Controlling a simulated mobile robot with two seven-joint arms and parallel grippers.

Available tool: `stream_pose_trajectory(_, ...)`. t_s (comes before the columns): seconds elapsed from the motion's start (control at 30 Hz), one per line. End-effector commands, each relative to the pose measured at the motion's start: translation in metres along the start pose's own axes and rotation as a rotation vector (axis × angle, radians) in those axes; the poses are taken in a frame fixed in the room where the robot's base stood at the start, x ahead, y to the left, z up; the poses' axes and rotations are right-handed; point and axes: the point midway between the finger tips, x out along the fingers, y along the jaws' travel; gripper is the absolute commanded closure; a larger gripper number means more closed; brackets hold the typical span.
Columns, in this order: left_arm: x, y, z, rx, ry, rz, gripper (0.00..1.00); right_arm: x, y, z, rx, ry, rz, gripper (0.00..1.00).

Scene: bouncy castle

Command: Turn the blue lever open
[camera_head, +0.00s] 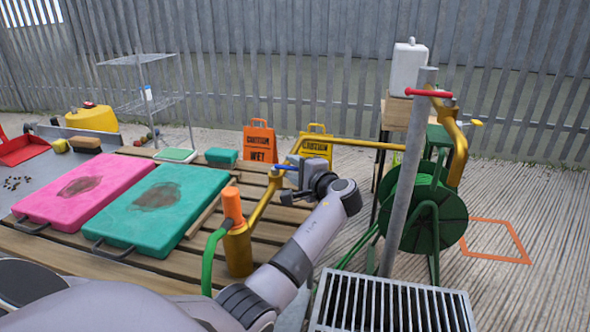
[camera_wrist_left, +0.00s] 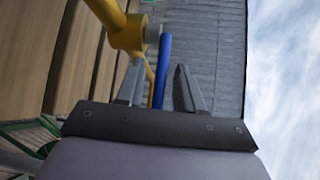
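The blue lever (camera_head: 287,167) sits on a yellow pipe (camera_head: 264,203) that rises beside the pallet table. In the left wrist view the blue lever (camera_wrist_left: 163,70) runs lengthwise between the two fingers of my left gripper (camera_wrist_left: 160,66), nearer the left finger. The fingers are apart, and a gap shows between the lever and the right finger. Whether the left finger touches the lever I cannot tell. In the head view my left gripper (camera_head: 302,168) is at the lever and partly covers it. My right gripper is not in view.
A grey post (camera_head: 405,180) with a red handle (camera_head: 428,93) stands right of my arm, before a green hose reel (camera_head: 430,215). A metal grate (camera_head: 390,305) is at the front. Pink (camera_head: 85,185) and green (camera_head: 160,205) pads lie on the slatted table.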

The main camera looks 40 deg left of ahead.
Motion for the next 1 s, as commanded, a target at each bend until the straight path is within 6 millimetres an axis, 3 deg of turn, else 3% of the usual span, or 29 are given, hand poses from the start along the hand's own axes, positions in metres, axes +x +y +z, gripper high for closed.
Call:
stream_pose_trajectory(0.2,0.000,0.000,0.000,0.000,0.000,0.000,0.66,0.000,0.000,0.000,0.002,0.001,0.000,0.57)
stream_pose_trajectory(0.3,0.000,0.000,0.000,0.000,0.000,0.000,0.99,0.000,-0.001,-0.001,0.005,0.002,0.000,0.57)
stream_pose_trajectory(0.63,-0.001,-0.001,0.001,0.004,0.016,-0.001,1.00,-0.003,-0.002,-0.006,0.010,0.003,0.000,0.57)
stream_pose_trajectory(1.0,-0.008,-0.003,0.010,0.033,0.195,-0.026,1.00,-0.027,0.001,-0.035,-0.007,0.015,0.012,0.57)
